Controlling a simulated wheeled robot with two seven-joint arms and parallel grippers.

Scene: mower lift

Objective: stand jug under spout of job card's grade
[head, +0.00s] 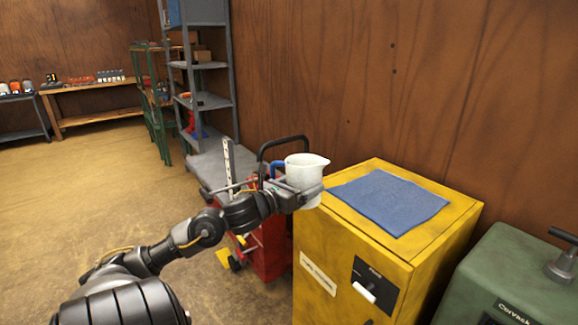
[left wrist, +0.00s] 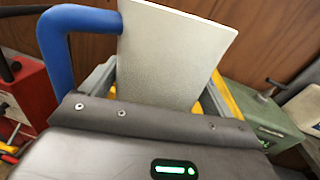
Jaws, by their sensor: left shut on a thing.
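A white jug (head: 305,172) with a blue handle (head: 277,170) is held upright in my left gripper (head: 312,188), beside the left edge of a yellow cabinet's top. The gripper is shut on the jug. In the left wrist view the jug's pale wall (left wrist: 175,55) and blue handle (left wrist: 62,50) stand close in front of the gripper. My right gripper is not in view. No job card or spout can be made out in these frames.
A yellow cabinet (head: 350,235) with a blue cloth (head: 388,200) on top stands at centre right. A green machine (head: 515,270) is right of it. A red cart (head: 268,248) and grey shelves (head: 205,100) stand behind my arm. The floor at left is clear.

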